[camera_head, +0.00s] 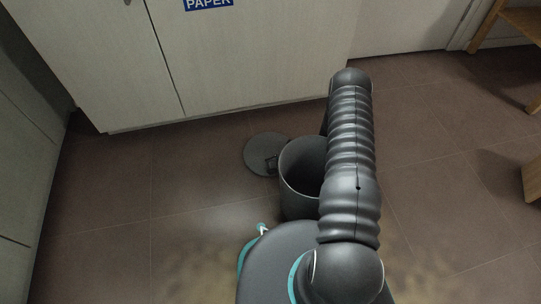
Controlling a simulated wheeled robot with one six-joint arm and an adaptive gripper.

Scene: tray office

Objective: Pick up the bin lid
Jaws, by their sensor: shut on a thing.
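The bin lid (259,148) is a flat, dark grey disc to the left of the bin, low by the floor. I cannot tell whether it rests on the floor. A small dark shape, perhaps its handle, shows at its lower right side, close to the bin's rim. The bin (299,190) is a dark grey, open cylinder standing upright, its right part covered by my arm. My arm reaches forward over the bin's right side and bends down beyond it. My gripper cannot be made out; it is hidden behind my arm or the bin.
A pale cabinet (245,60) with a blue PAPER label (208,4) stands behind the lid. Another pale cabinet front (25,170) is at the left. Wooden furniture (520,20) stands at the right.

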